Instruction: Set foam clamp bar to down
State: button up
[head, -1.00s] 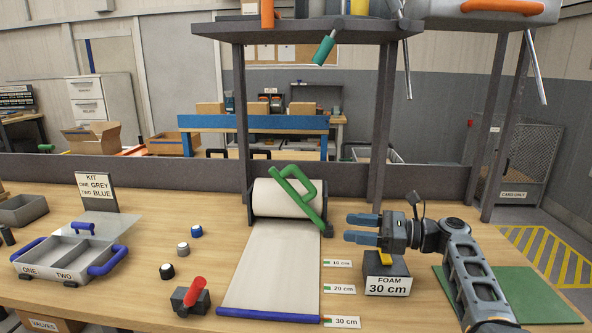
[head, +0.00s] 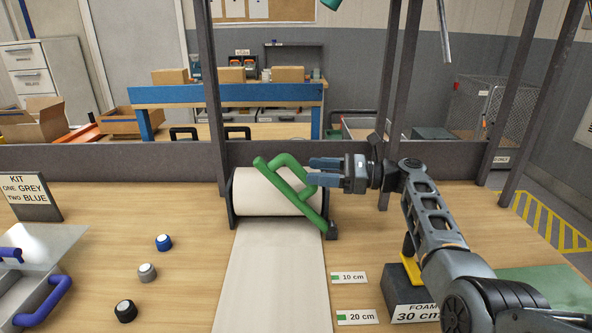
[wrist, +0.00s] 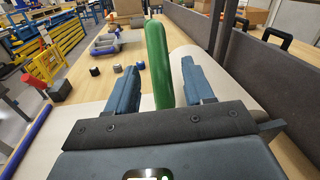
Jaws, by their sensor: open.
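The green foam clamp bar (head: 285,197) is tilted up across the front of the foam roll (head: 253,192), with its loop handle at the upper right. My gripper (head: 311,171) is at the right of the bar, level with the handle, its blue fingers pointing left. In the wrist view the green handle (wrist: 157,62) stands between the two open fingers of my gripper (wrist: 157,82), with gaps showing on both sides. The foam sheet (head: 272,275) runs from the roll toward the front of the table. The head view does not show clearly whether a fingertip touches the handle.
The foam block sign (head: 412,303) stands right of the sheet, with cm labels (head: 348,278) between. Caps in blue (head: 163,242), grey (head: 147,272) and black (head: 126,311) lie to the left. A dark post (head: 389,105) rises behind my wrist.

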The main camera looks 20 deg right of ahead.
aim_at(304, 171)
jog(key=b+x, duration=0.1)
jog(key=x, duration=0.3)
jog(key=shift+f, duration=0.15)
jog(key=shift+w+a+b, duration=0.3)
jog(key=shift+a+b, duration=0.05)
jog(key=shift+a, duration=0.2)
jog(key=shift+c, duration=0.4)
grip_shut()
